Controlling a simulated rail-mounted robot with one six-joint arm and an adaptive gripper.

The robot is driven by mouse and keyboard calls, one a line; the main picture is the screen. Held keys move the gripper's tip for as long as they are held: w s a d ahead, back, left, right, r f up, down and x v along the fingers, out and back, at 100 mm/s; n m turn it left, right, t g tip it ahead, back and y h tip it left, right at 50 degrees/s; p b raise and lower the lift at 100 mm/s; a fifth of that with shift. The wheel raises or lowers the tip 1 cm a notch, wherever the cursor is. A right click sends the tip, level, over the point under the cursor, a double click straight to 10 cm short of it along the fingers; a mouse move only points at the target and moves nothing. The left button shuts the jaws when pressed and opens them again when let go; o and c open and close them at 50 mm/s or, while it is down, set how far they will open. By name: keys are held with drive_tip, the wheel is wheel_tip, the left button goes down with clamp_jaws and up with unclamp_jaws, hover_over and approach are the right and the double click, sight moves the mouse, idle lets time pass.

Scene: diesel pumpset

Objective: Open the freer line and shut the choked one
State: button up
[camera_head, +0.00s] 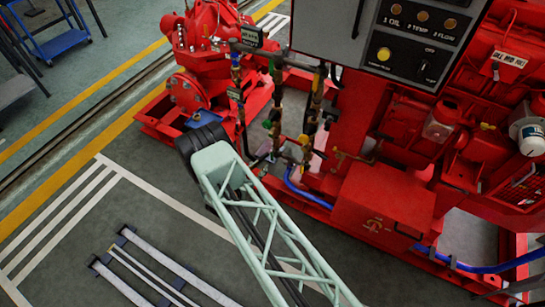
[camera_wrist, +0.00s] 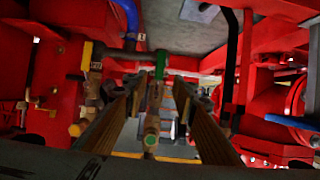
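In the wrist view, my gripper (camera_wrist: 160,92) is open, with its two brown fingers spread apart. A brass valve line with a green handle (camera_wrist: 160,65) shows between the fingers; I cannot tell whether they touch it. A second brass line with a yellow handle (camera_wrist: 87,55) stands to the left, outside the fingers. In the head view, two upright brass lines stand between pump and engine, with a green part (camera_head: 267,124) on the left one and a yellow part (camera_head: 303,138) on the right one. My dark wrist is in front of their lower left, and the fingertips are unclear there.
The control panel (camera_head: 415,50) with a lit yellow lamp (camera_head: 383,54) overhangs the lines. The red pump (camera_head: 200,50) is left and the red engine (camera_head: 490,110) right. Blue hoses (camera_head: 305,192) run low along the frame. In the wrist view, red frame parts close in on both sides.

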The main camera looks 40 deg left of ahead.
sight(271, 156)
drive_tip(key=shift+w, duration=0.15)
drive_tip(key=shift+b+x, duration=1.75)
drive_tip(key=shift+x, duration=5)
drive_tip(key=shift+f, duration=0.15)
clamp_jaws()
